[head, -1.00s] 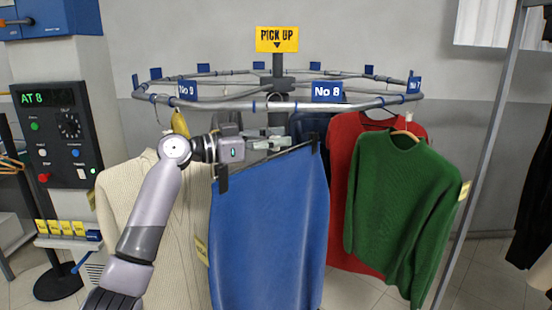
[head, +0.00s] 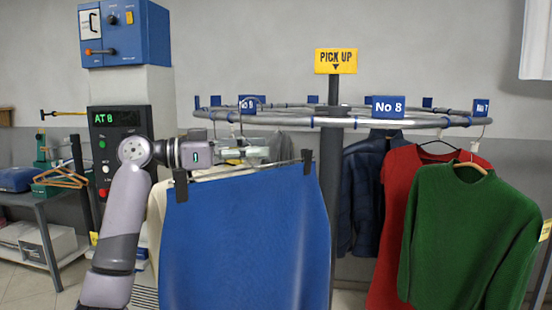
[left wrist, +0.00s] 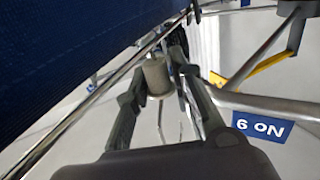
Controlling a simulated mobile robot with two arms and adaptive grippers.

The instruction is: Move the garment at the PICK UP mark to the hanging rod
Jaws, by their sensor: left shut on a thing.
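The PICK UP sign (head: 336,61) stands above the round garment rail (head: 330,122). A blue skirt (head: 245,240) hangs from a clip hanger with dark clips at both ends. My left gripper (head: 262,150) is shut on this hanger's neck, just above the skirt. In the left wrist view, the fingers close around a pale cylindrical neck (left wrist: 157,76), with the skirt's dark blue cloth (left wrist: 60,60) beside it. The hook rises in front of the rail; I cannot tell whether it touches. I cannot make out a separate hanging rod. My right gripper is not in view.
A green sweater (head: 465,235), a red garment (head: 400,215) and a dark blue jacket (head: 362,190) hang on the rail at right. A control panel (head: 110,140) stands behind my left arm. A side table (head: 40,200) with hangers stands at far left.

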